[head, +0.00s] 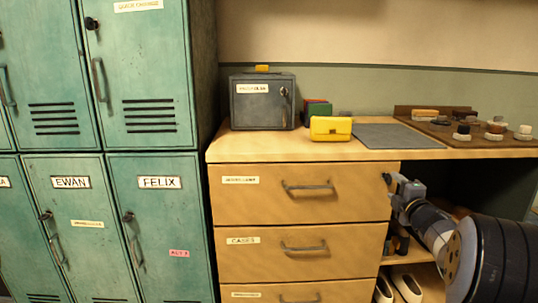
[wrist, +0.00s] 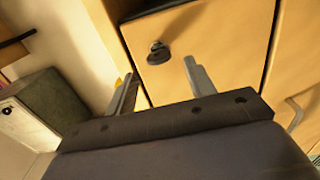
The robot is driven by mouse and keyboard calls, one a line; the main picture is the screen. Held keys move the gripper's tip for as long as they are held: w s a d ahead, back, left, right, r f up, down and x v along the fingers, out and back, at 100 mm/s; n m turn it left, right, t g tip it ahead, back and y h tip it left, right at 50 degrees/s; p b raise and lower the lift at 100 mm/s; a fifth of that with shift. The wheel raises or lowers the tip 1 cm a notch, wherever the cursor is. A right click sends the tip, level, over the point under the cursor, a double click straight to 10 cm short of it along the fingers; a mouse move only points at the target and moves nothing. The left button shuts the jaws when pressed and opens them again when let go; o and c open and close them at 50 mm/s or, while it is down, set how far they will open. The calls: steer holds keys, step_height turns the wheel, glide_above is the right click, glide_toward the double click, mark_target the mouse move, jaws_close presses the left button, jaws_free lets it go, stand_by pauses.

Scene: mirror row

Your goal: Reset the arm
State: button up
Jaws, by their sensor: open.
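My gripper (head: 391,182) is at the right of the head view, in front of the right edge of the wooden drawer unit and below the counter top. My arm reaches it from the lower right corner. In the wrist view my gripper (wrist: 159,72) shows two grey fingers set apart, with nothing between them. A tan wooden panel with a dark round knob (wrist: 158,53) lies beyond the fingers; I cannot tell how far off it is.
Green lockers (head: 150,80) stand left. Pale shoes (head: 405,286) lie on a low shelf near my arm.

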mark_target(391, 180)
steer(key=w, duration=0.4)
steer(key=shift+a, duration=0.1)
steer(key=shift+w+r+m+p, duration=0.15)
steer(key=shift+r+m+p, duration=0.1)
steer(key=shift+m+p, duration=0.2)
steer(key=m+p, duration=0.4)
steer(key=m, duration=0.1)
steer(key=shift+r, duration=0.15)
steer(key=m+p, duration=0.7)
steer(key=p, duration=0.1)
steer(key=m+p, duration=0.3)
steer(key=shift+d+m+p, duration=0.2)
steer(key=shift+m+p, duration=0.75)
steer(key=shift+f, duration=0.2)
